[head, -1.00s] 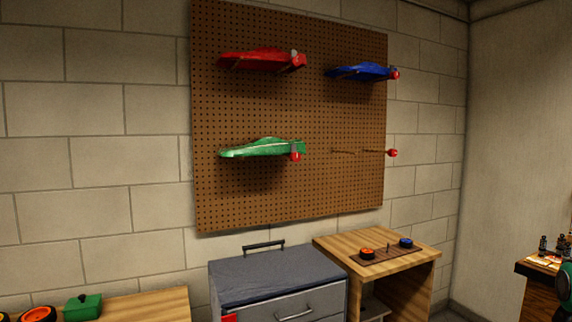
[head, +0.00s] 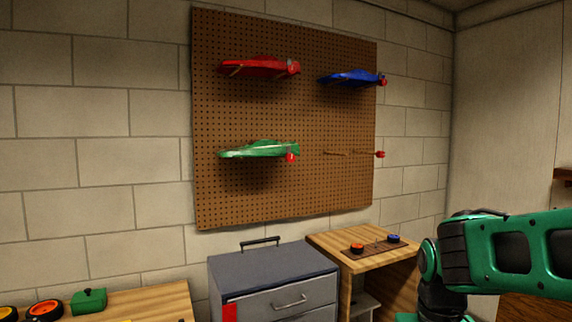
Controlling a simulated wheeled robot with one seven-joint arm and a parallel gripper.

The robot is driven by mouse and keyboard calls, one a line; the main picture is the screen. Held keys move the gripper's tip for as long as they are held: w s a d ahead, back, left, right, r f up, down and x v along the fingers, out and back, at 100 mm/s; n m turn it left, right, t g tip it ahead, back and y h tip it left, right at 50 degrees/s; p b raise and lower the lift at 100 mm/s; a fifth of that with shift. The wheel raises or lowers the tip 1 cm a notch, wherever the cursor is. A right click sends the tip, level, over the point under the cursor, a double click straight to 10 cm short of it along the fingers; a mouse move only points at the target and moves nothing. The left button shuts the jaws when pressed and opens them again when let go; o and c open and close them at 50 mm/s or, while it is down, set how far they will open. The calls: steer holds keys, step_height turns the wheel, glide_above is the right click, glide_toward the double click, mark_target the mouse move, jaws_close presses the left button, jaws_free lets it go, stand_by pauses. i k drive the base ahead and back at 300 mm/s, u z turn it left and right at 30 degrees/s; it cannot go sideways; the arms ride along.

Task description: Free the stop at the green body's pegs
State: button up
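The green car body (head: 260,149) rests on pegs at the lower left of the brown pegboard (head: 215,205). A small red stop (head: 291,157) sits at the right end of the green body, on the peg tip. How the stop is fastened is too small to tell. The pegs behind the green body are mostly hidden. My green and black arm shows at the lower right, well apart from the pegboard. My gripper is outside the view.
A red body (head: 259,67) and a blue body (head: 349,78) hang above. Bare pegs with a red stop (head: 380,154) are at the lower right of the board. Below stand a grey drawer cabinet (head: 270,265), a wooden table (head: 330,245) and a bench (head: 150,303) with wheels.

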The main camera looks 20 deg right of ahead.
mark_target(290, 157)
steer(key=u, duration=0.05)
steer(key=i, duration=1)
steer(key=z, duration=0.05)
